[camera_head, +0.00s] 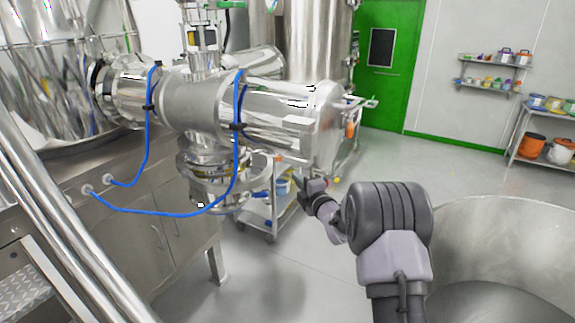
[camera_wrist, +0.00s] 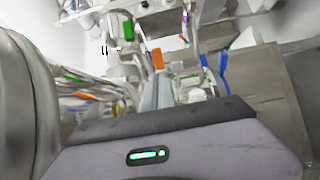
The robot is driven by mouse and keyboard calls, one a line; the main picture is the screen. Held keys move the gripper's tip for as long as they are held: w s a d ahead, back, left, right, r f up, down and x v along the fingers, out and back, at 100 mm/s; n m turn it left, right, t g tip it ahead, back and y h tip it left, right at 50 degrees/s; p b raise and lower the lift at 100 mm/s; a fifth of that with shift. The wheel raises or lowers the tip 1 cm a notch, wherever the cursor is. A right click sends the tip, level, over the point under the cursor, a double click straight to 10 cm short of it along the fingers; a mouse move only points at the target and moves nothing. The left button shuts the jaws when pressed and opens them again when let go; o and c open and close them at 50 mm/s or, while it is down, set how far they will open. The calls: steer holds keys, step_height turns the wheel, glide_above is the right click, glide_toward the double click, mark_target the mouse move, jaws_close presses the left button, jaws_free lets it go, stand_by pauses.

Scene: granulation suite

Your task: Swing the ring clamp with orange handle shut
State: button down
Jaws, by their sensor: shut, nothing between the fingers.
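The ring clamps sit under the large steel valve body in the head view, around the stacked steel collar (camera_head: 208,170). An orange handle (camera_wrist: 157,58) shows in the wrist view just beyond my fingertips; I cannot tell whether it touches them. A small orange spot (camera_head: 279,158) beside the collar in the head view may be the same handle. The clamp's ring is too small and blurred to tell how far it stands open. My gripper (camera_head: 297,180) is shut and empty, to the right of the collar; its fingers also show in the wrist view (camera_wrist: 157,88).
A blue handle (camera_wrist: 222,65) stands right of the orange one, and a green handle (camera_wrist: 128,28) to its upper left. Blue hoses (camera_head: 150,212) loop below the steel pipework. A wheeled cart (camera_head: 262,222) stands behind my gripper. A large round vessel (camera_head: 500,215) is at right.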

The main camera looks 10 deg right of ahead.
mark_target(281, 160)
steer(key=x, duration=1)
steer(key=shift+w, duration=0.1)
steer(key=x, duration=0.3)
steer(key=shift+w+f+b, duration=0.2)
steer(key=shift+w+b, duration=0.2)
steer(key=shift+w+r, duration=0.15)
steer(key=shift+w, duration=0.2)
